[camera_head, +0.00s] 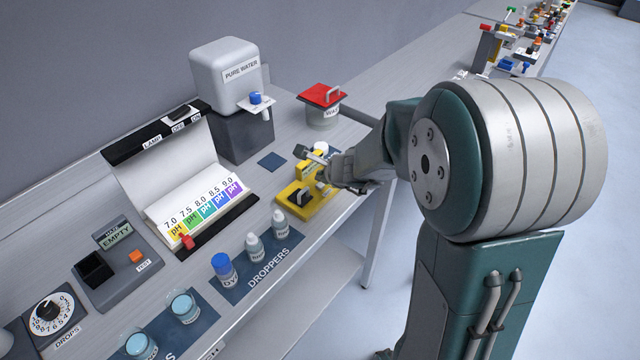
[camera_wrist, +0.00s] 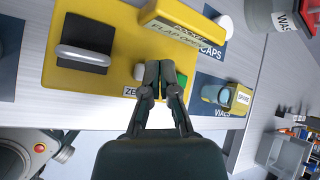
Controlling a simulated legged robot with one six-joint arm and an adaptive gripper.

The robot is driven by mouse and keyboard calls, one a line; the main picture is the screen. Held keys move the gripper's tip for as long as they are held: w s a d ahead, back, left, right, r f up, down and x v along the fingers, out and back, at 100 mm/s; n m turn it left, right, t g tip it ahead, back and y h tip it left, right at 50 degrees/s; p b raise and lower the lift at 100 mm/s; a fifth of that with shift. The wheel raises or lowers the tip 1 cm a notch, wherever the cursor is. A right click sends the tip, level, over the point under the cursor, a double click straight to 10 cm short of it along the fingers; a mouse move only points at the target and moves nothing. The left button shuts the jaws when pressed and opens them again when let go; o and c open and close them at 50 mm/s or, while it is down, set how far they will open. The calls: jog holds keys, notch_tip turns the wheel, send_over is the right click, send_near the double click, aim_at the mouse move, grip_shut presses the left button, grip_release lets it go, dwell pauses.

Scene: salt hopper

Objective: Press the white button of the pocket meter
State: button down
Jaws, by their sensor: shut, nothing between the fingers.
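The pocket meter is a yellow block (camera_head: 318,209) on the bench, and its yellow body also shows in the wrist view (camera_wrist: 40,110). A dark square with a grey bar (camera_wrist: 84,54) sits on it. Its raised yellow flap (camera_wrist: 185,32) has a label reading FLAP OPEN. The white button (camera_wrist: 139,71) peeks out just left of my fingertips, partly covered, above a label starting ZE. A green button (camera_wrist: 181,82) shows just right of them. My gripper (camera_wrist: 159,68) is shut and empty, its tips over the meter between the two buttons. I cannot tell whether it touches the white button.
A CAPS mat and a vial (camera_wrist: 215,94) lie right of the meter in the wrist view. The waste pot with a red lid (camera_head: 322,103) stands behind it. Dropper bottles (camera_head: 254,246) stand in front-left. The bench's front edge is close by.

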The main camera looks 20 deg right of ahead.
aim_at(322, 186)
jog(key=shift+f, duration=0.1)
jog(key=shift+f, duration=0.25)
jog(key=shift+s+f, duration=0.1)
jog(key=shift+f, duration=0.4)
dwell(0.7)
jog(key=shift+r, duration=0.95)
jog(key=shift+r, duration=0.1)
jog(key=shift+r, duration=2.4)
jog(key=shift+r, duration=0.1)
